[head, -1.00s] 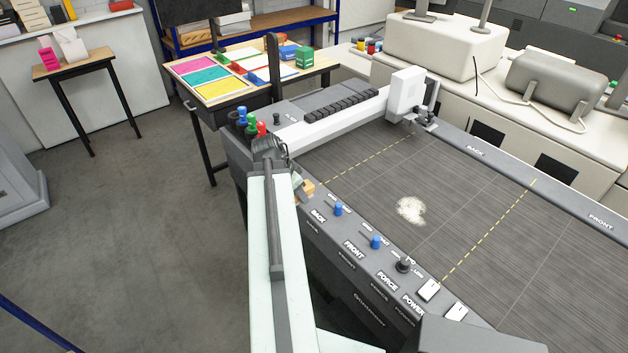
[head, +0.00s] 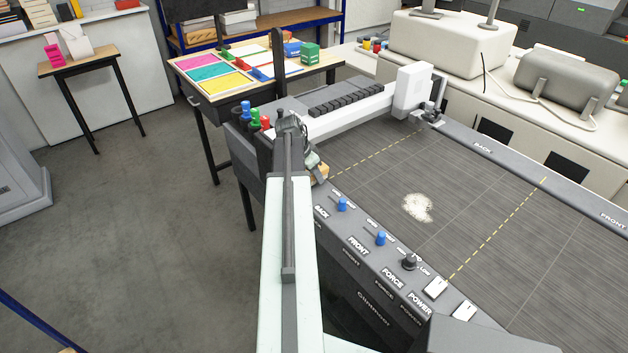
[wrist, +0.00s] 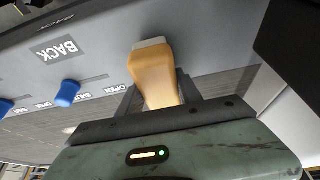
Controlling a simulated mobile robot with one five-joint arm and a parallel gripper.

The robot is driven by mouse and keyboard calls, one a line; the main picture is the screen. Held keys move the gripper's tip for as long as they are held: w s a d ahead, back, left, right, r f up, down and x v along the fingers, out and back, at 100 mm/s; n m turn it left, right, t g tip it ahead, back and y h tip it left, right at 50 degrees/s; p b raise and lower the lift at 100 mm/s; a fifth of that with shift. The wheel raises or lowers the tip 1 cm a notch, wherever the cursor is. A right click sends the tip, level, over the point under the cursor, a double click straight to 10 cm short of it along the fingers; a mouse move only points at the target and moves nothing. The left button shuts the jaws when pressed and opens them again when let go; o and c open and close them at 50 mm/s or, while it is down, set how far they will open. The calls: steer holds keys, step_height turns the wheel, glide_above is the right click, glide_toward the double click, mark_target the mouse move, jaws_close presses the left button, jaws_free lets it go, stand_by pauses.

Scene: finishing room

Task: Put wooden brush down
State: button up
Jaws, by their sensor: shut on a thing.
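The wooden brush (wrist: 152,72) is tan with a pale end and sits between the dark fingers of my gripper (wrist: 155,94) in the wrist view. My gripper is shut on it. In the head view the brush (head: 321,172) shows only as a small tan piece beside my gripper (head: 313,161), mostly hidden by my arm. It is by the left edge of the grey machine (head: 480,215), near the BACK label. I cannot tell whether it touches the machine's surface.
A whitish patch (head: 417,208) lies on the machine's dark bed. Blue knobs (head: 381,238) and a black knob line its front rail. A white crossbar (head: 345,121) spans the back. Coloured bottles (head: 255,115) stand at its left corner. The bed's middle is otherwise clear.

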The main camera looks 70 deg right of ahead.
steer(key=shift+w+a+f, duration=0.1)
steer(key=shift+w+f, duration=0.05)
steer(key=shift+f, duration=0.5)
steer(key=o, duration=1.2)
steer(key=shift+a, duration=0.1)
steer(key=shift+r, duration=0.15)
steer(key=shift+r+p, duration=0.2)
steer(key=shift+p, duration=0.15)
steer(key=p+v, duration=1.1)
steer(key=v, duration=0.1)
